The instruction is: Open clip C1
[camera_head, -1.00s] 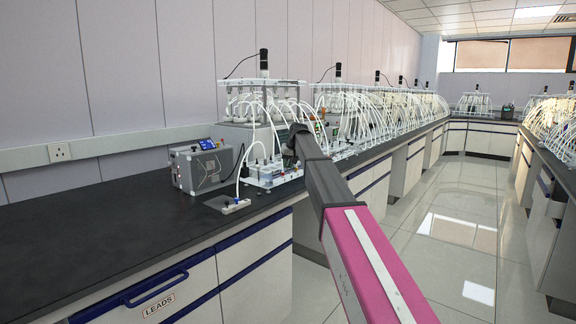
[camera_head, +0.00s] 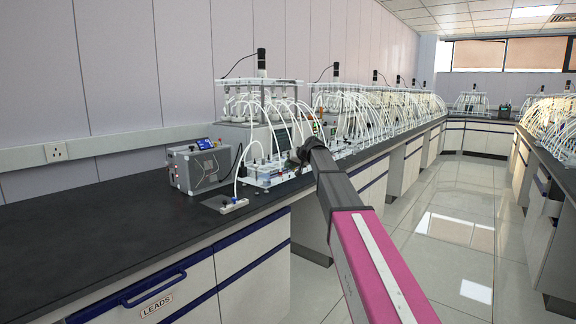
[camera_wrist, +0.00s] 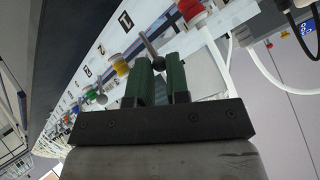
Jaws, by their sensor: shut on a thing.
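In the wrist view, my gripper (camera_wrist: 163,72) has green-faced fingers close together, shut on a small grey rod-like lever with a rounded end (camera_wrist: 150,46). The lever stands at a white panel (camera_wrist: 112,38) printed with numbers; a "1" is near the lever. I cannot read a C1 mark, so I cannot tell for certain that this is clip C1. In the head view, the dark end of my arm (camera_head: 305,154) is at the front of the nearest reactor rig (camera_head: 262,130), and the fingertips and lever are not clear there.
A yellow fitting (camera_wrist: 120,66) and a red fitting (camera_wrist: 190,10) are beside my fingers, with white tubes close by. A grey box with a blue screen (camera_head: 198,166) stands left of the rig. The black bench top (camera_head: 90,230) at the front left is clear.

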